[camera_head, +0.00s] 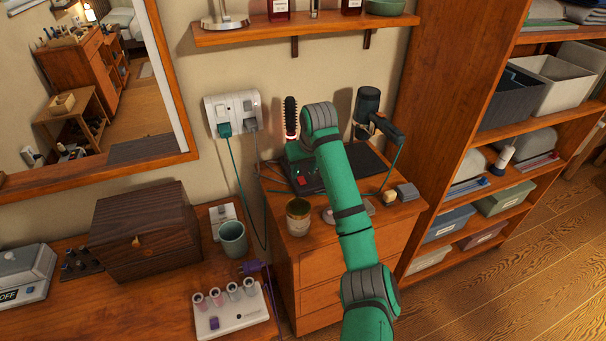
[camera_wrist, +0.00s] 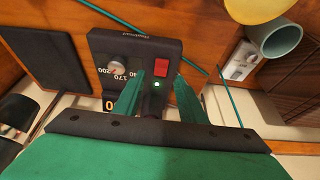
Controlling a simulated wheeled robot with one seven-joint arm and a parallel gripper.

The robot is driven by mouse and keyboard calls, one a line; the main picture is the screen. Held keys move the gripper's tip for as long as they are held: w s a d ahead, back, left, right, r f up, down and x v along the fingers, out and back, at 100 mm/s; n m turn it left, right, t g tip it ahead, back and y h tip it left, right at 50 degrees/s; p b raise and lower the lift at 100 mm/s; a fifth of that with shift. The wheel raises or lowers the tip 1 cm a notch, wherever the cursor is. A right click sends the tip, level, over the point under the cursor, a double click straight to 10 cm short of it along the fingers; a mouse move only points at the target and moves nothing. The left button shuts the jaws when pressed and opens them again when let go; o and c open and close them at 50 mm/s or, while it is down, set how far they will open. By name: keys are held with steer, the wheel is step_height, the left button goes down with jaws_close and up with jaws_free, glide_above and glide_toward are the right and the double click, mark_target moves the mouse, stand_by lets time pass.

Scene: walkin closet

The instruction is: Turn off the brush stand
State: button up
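The brush stand (camera_head: 305,174) is on the wooden drawer cabinet, with a black round brush (camera_head: 291,114) upright in it and a reddish glow at the brush's base. In the wrist view its dark control panel (camera_wrist: 133,47) shows a temperature dial (camera_wrist: 117,66), a red switch (camera_wrist: 160,67), a lit green light (camera_wrist: 156,85) and part of an orange readout (camera_wrist: 110,105). My gripper (camera_wrist: 160,80) is open and empty, its green fingers on either side of the switch and light. I cannot tell whether a finger touches the panel.
A wall outlet (camera_head: 232,109) with plugs and hanging cords is behind. A hair dryer (camera_head: 368,112) stands right of my arm. A brown cup (camera_head: 298,216) and small blocks (camera_head: 407,192) are near the cabinet's front. A shelf (camera_head: 300,33) is above.

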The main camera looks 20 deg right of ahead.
mark_target(302, 181)
steer(key=shift+a+x, duration=0.25)
steer(key=shift+x, duration=0.8)
steer(key=shift+d+f, duration=0.3)
steer(key=shift+f, duration=0.2)
steer(key=shift+a, duration=0.1)
jaws_close()
